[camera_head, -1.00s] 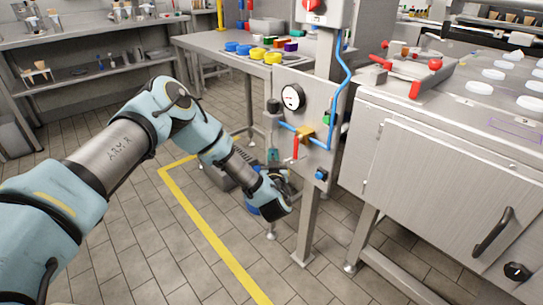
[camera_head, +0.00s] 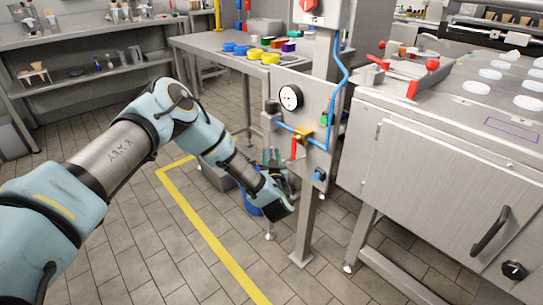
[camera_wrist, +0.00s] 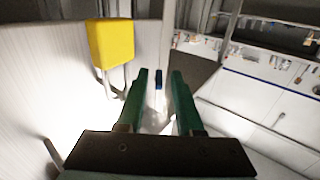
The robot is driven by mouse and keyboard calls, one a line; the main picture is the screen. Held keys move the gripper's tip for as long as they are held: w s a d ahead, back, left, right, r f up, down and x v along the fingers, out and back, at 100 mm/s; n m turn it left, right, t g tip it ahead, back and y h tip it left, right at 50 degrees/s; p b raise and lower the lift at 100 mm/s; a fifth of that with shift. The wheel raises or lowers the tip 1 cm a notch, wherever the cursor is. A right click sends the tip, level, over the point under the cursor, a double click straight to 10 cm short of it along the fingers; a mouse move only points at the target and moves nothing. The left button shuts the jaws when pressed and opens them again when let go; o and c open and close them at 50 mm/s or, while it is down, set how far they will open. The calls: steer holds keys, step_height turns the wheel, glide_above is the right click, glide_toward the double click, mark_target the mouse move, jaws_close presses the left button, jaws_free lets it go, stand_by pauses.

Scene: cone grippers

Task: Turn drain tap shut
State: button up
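A grey upright panel (camera_head: 300,82) carries a yellow valve (camera_head: 304,134) with a red lever (camera_head: 293,148) hanging down. A small blue knob (camera_head: 319,174) sits at its lower edge. Which of these is the drain tap is not marked. In the wrist view my gripper (camera_wrist: 157,88) has two green fingers spread apart with nothing held. A small blue piece (camera_wrist: 158,78) shows in the gap, beyond the fingers. A yellow block (camera_wrist: 110,42) is to their upper left.
A blue pipe (camera_head: 341,72) runs down the panel beside a gauge (camera_head: 290,97). A steel cabinet (camera_head: 430,180) stands close on the right. A table (camera_head: 205,43) with colored pucks is behind. Tiled floor (camera_head: 150,235) is clear in front.

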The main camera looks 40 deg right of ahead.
stand_by(0.4)
steer(key=w+a+r+m+g+y+p, duration=0.1)
steer(key=w+a+r+g, duration=0.2)
steer(key=a, duration=0.7)
steer(key=w+a+r+m+g+y+p, duration=0.1)
steer(key=w+a+r+m+g, duration=0.1)
steer(key=w+a, duration=0.4)
steer(key=w+a+r+m+g+y+p, duration=0.1)
steer(key=w+a+r+g, duration=0.3)
steer(key=a, duration=1.1)
steer(key=shift+w+a+r+m+y+p, duration=0.15)
steer(key=shift+w+r+m+y+p, duration=0.15)
steer(key=shift+w+m+y+p, duration=0.4)
steer(key=shift+w+h+b, duration=0.1)
steer(key=shift+h+b, duration=0.2)
